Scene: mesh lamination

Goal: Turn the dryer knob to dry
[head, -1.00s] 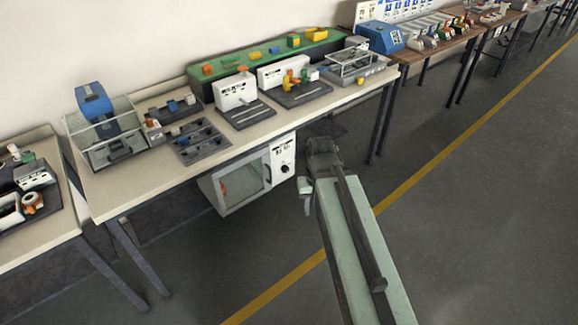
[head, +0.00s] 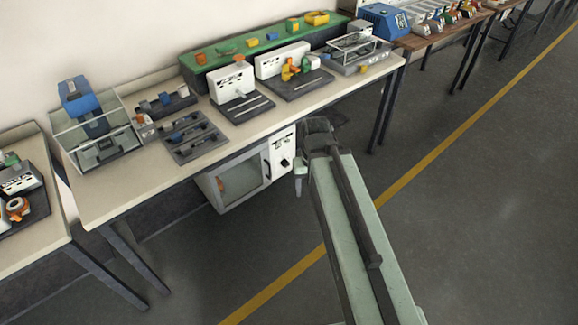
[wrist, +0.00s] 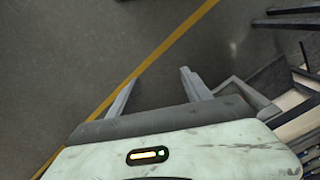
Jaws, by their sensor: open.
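The dryer (head: 215,205) is a white box with a glass-windowed front, low under the long table. Its white control panel (head: 283,143) is at its right side, with a small dark knob (head: 284,162) on the lower part. The knob's setting is too small to read. My gripper (head: 300,183) hangs at the end of my arm just right of the panel, apart from the knob in the picture; the true gap is hard to judge. In the wrist view my gripper (wrist: 158,88) shows two fingers spread with nothing between them. I cannot make out the knob there.
The long table (head: 105,195) stands above the dryer and carries several devices. Its dark right legs (head: 384,105) stand beyond my gripper. A yellow floor line (head: 430,160) runs diagonally. The grey floor on the right is clear.

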